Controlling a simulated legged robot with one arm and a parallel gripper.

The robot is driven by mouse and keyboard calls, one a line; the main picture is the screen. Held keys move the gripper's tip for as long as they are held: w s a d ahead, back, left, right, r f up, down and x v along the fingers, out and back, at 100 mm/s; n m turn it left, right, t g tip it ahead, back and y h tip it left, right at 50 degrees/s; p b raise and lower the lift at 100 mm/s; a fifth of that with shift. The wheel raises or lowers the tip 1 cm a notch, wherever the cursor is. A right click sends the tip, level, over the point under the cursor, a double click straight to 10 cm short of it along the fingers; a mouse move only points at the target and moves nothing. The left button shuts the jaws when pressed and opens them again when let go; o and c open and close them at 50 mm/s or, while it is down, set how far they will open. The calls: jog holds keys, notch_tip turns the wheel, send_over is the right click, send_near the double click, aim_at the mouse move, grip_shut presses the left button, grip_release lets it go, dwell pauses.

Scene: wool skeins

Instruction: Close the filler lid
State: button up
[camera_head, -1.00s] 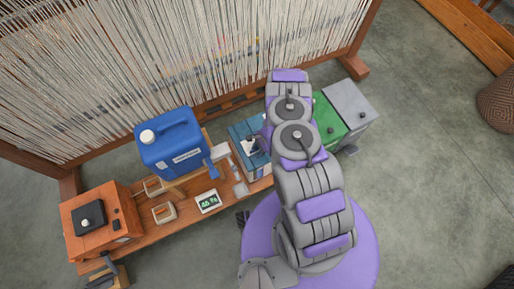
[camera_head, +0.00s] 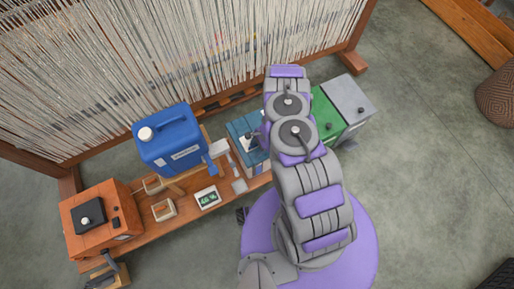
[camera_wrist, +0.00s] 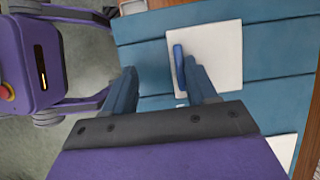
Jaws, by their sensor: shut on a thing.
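A blue planked box (camera_head: 236,130) stands on the bench, partly hidden behind my arm. In the wrist view the blue box top (camera_wrist: 275,48) fills the upper right. A flat white square plate (camera_wrist: 218,55) lies on it, with a raised blue tab (camera_wrist: 179,66). I cannot tell for sure whether this plate is the filler lid. My gripper (camera_wrist: 161,68) is over the box top, shut on the blue tab. The right finger is close against the tab; contact on the left finger is not clear. In the head view my arm hides the gripper.
A blue jerrycan (camera_head: 170,145) stands left of the box. A small display (camera_head: 208,198) and wooden frames (camera_head: 164,210) lie on the bench (camera_head: 190,212). An orange box (camera_head: 100,220) with a black square is at the left end. Green (camera_head: 326,118) and grey (camera_head: 347,100) boxes are right.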

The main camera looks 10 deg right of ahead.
jog(key=shift+w, duration=0.15)
dwell(0.4)
jog(key=shift+d+r, duration=0.1)
jog(key=shift+r, duration=0.1)
jog(key=p+v, duration=0.4)
jog(key=v, duration=1.3)
jog(key=shift+p, duration=0.35)
